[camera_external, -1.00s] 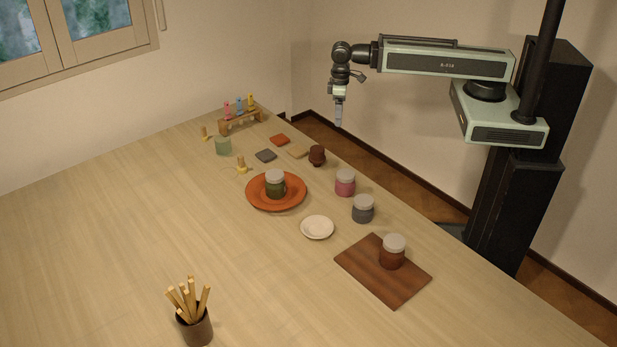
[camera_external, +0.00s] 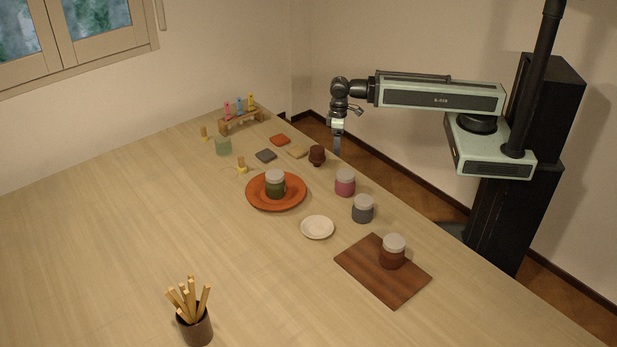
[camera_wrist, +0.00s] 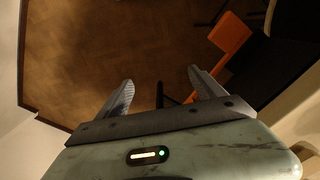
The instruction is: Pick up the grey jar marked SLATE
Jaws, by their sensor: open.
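The grey jar (camera_external: 363,209) with a pale lid stands upright on the table near its right edge, between the pink jar (camera_external: 345,183) and the wooden board. Any marking on it is too small to read. My gripper (camera_external: 337,152) hangs past the table's right edge, farther back than the grey jar and apart from it. In the wrist view my gripper (camera_wrist: 162,90) has its two fingers spread with nothing between them, above the brown floor. The grey jar does not show clearly in the wrist view.
A red-brown jar (camera_external: 391,254) stands on the wooden board (camera_external: 372,283). A white saucer (camera_external: 317,228) lies left of the grey jar. A green jar (camera_external: 275,187) sits on the orange plate (camera_external: 262,203). A dark red cup (camera_external: 317,155) stands near my gripper.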

